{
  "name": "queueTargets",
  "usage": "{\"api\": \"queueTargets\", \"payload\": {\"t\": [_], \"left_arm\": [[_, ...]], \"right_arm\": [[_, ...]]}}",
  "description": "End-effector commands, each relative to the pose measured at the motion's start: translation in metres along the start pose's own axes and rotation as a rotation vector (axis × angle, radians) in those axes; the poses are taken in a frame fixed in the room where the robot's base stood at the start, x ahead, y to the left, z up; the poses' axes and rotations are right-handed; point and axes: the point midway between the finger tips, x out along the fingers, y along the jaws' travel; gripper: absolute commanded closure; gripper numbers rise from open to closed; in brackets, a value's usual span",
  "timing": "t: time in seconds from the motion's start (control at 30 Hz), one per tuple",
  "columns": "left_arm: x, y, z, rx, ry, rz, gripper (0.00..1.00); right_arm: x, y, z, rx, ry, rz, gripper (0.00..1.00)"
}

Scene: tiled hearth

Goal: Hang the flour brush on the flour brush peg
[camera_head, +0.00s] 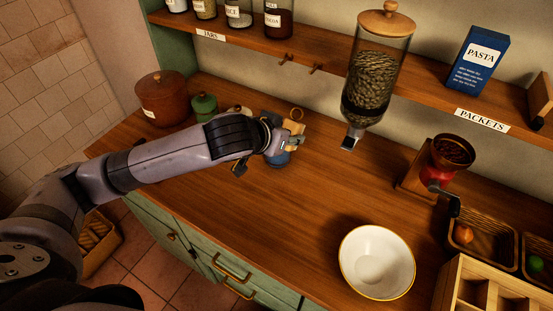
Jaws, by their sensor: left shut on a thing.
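My left gripper (290,141) is over the back of the wooden counter and is shut on a tan wooden thing, which seems to be the flour brush (296,128). A small ring loop (297,114) shows at its upper end. The gripper hides much of it, and I cannot make out its bristles. Two small wooden pegs, a left one (286,59) and a right one (316,68), stick out below the upper shelf, above and behind the gripper. I cannot tell which is the flour brush peg. The brush is apart from both. My right gripper is out of view.
A glass dispenser (375,75) hangs right of the pegs. A brown pot (163,100) and a green jar (204,106) stand left, behind my arm. A white bowl (376,262), a grinder (440,165) and baskets are at right.

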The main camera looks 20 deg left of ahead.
Motion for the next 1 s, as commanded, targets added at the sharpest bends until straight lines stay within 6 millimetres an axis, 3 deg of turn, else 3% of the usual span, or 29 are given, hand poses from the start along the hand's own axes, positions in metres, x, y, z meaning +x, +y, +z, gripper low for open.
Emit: {"api": "queueTargets", "payload": {"t": [0.4, 1.0], "left_arm": [[-0.002, -0.020, -0.048, 0.076, 0.394, 0.151, 0.90], [-0.007, -0.020, -0.057, 0.082, 0.459, 0.182, 0.90]], "right_arm": [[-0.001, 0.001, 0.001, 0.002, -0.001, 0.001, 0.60], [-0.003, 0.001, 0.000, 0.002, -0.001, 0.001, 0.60]]}}
